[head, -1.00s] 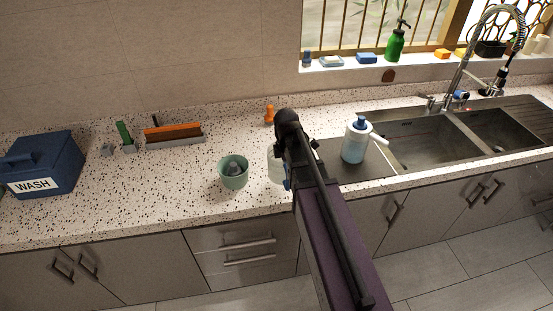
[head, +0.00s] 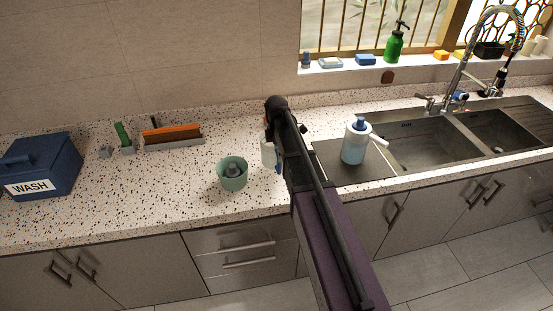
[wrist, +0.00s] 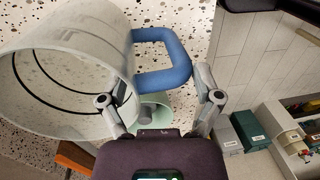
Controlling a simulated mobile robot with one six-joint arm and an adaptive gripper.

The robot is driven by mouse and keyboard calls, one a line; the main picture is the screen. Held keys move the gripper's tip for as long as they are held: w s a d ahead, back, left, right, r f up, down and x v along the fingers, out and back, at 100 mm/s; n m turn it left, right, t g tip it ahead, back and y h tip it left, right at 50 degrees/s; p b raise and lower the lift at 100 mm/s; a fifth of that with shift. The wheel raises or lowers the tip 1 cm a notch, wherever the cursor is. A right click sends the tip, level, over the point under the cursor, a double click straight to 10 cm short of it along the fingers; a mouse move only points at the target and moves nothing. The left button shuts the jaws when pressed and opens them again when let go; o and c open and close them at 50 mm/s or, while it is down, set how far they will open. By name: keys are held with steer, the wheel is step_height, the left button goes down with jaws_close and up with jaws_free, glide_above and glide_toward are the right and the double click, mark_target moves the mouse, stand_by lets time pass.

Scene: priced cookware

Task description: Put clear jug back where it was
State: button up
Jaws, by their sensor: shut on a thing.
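The clear jug (wrist: 75,70) with a blue handle (wrist: 165,62) fills the left of the wrist view, its open mouth towards the camera. My gripper (wrist: 160,98) has its fingers on either side and is shut on the jug at the handle. In the head view the jug (head: 268,154) shows as a pale strip left of my arm, which hides most of it. It is just right of and behind the green cup there; I cannot tell whether it touches the counter.
A green cup (head: 232,177) with a grey thing inside stands close by. A blue-lidded white bottle (head: 355,141) stands right of my arm, beside the sink (head: 425,150). A blue WASH box (head: 43,165) is far left.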

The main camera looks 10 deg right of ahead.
steer(key=shift+w, duration=0.6)
steer(key=shift+f+b, duration=1.8)
steer(key=shift+b, duration=0.05)
steer(key=shift+f, duration=0.25)
steer(key=o, duration=1.1)
steer(key=shift+r, duration=0.15)
steer(key=r+p, duration=0.4)
steer(key=w+r+p, duration=0.1)
steer(key=r+p, duration=0.7)
steer(key=shift+w+a, duration=0.15)
steer(key=shift+w, duration=0.15)
